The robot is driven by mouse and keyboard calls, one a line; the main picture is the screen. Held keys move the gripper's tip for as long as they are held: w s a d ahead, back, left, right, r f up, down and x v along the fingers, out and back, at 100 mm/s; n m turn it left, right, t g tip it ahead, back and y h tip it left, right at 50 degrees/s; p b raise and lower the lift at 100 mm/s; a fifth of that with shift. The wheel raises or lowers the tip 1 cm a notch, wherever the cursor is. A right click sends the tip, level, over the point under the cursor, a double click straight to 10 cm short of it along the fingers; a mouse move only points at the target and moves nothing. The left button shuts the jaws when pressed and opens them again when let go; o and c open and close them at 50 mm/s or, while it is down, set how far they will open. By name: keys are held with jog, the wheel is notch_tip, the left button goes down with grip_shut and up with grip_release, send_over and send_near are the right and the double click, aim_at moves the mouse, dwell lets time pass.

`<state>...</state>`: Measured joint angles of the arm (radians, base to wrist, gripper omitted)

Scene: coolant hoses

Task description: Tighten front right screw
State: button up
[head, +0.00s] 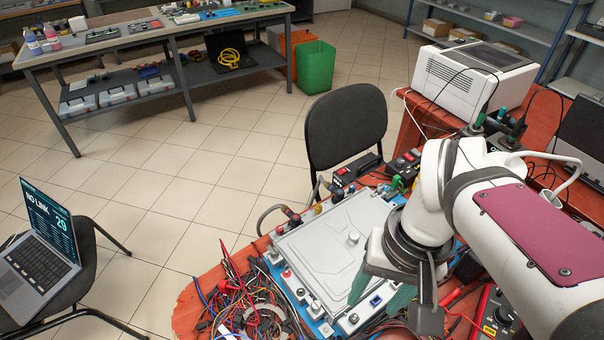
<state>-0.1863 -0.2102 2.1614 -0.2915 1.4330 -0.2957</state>
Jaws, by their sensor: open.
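A light grey metal unit with a flat lid (318,262) lies on the red table. Fittings and small round heads line its edges, including a red-capped one (286,273) on the left and a silver one (353,318) at the near edge. A blue connector (376,300) sits near the near right corner. My gripper (378,299) is above the near right part of the unit, its greenish fingers open and pointing down. I see nothing between them. The fingers and wrist hide part of this corner, and I cannot make out the front right screw or any contact with it.
Tangled cables (250,308) crowd the table left of the unit, and more lie at its near right. Hoses and connectors stand behind it. A black chair (345,128) is beyond the table, a white printer-like machine (474,80) at the back right. A laptop (42,250) rests on another chair.

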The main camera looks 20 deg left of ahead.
jog(key=w+a+n, duration=0.5)
jog(key=w+a, duration=0.1)
jog(key=w, duration=0.1)
jog(key=n+h, duration=0.1)
jog(key=n, duration=0.7)
send_over(274, 250)
notch_tip(274, 250, down, 4)
notch_tip(274, 250, down, 15)
jog(key=shift+d+r, duration=0.1)
jog(key=shift+f, duration=0.4)
grip_shut()
